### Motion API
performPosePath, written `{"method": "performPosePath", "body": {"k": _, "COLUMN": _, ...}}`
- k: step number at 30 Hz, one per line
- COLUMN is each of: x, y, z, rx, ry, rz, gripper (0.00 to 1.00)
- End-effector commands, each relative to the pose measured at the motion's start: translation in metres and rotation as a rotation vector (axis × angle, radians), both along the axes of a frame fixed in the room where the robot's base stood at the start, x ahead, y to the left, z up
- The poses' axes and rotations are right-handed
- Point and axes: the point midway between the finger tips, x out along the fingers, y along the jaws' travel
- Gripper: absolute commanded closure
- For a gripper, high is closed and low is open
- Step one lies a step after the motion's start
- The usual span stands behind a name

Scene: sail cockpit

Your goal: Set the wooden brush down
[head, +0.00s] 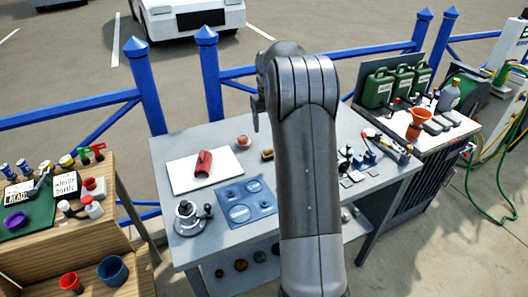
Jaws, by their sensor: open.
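A small brown object (267,154), which looks like the wooden brush, lies on the grey table (160,150) just left of my arm. My arm may hide part of it. My arm rises through the middle of the view and bends over at the top. A dark part of my gripper (257,108) shows at the left of the bend, above and behind the brown object. The rest of the gripper is hidden behind the arm. It is open, and the brown object appears apart from it.
A white board (182,178) with a red object (203,164) lies left on the table. A blue tray (262,208), a round metal device (187,219) and a small red-orange item (243,141) are nearby. Small tools crowd the right side. A blue railing (240,72) runs behind.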

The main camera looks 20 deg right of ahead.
Motion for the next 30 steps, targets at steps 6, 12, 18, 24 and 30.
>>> {"method": "performPosePath", "body": {"k": 6, "x": -0.036, "y": 0.041, "z": 0.054, "rx": -0.018, "ry": -0.066, "rz": 0.004, "gripper": 0.3}}
{"method": "performPosePath", "body": {"k": 12, "x": -0.09, "y": 0.086, "z": 0.1, "rx": -0.031, "ry": -0.141, "rz": 0.003, "gripper": 0.3}}
{"method": "performPosePath", "body": {"k": 18, "x": -0.151, "y": 0.125, "z": 0.129, "rx": -0.037, "ry": -0.216, "rz": 0.003, "gripper": 0.3}}
{"method": "performPosePath", "body": {"k": 24, "x": -0.217, "y": 0.158, "z": 0.142, "rx": -0.035, "ry": -0.292, "rz": 0.005, "gripper": 0.3}}
{"method": "performPosePath", "body": {"k": 30, "x": -0.283, "y": 0.184, "z": 0.138, "rx": -0.026, "ry": -0.368, "rz": 0.004, "gripper": 0.3}}
